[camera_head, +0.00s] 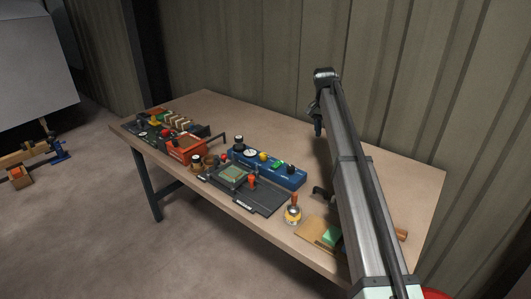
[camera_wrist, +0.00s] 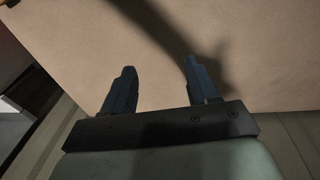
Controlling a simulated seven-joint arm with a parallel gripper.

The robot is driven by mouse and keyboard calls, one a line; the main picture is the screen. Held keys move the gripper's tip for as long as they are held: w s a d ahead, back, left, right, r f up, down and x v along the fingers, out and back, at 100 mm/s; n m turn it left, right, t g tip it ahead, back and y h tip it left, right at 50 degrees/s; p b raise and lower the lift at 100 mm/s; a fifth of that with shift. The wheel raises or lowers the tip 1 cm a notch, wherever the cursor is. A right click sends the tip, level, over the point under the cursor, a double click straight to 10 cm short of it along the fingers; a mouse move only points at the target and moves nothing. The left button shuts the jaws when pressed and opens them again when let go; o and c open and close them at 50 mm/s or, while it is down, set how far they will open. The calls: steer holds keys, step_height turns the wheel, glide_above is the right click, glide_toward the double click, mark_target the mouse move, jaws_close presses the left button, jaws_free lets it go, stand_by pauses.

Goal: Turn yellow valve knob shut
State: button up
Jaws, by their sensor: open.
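A small yellow knob (camera_head: 263,157), the likely valve knob, sits on a long blue block (camera_head: 294,180) on the table. A dark knob, a white dial and a green part share that block. The yellow knob is too small to tell how it is turned. My gripper (camera_head: 318,128) is raised above the table, to the right of and apart from the blue block. In the wrist view my gripper (camera_wrist: 160,66) is open and empty, with two dark fingers apart over bare tabletop. The knob does not show in that view.
The wooden table (camera_head: 220,108) is bare along its back. A ribbed wall (camera_head: 270,50) stands behind.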

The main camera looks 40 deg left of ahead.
step_height(320, 180, up, 2)
steer(key=g+y, duration=0.1)
glide_above(264, 154)
step_height(264, 154, down, 13)
steer(key=shift+f, duration=0.15)
steer(key=c, duration=1)
steer(key=shift+c, duration=0.2)
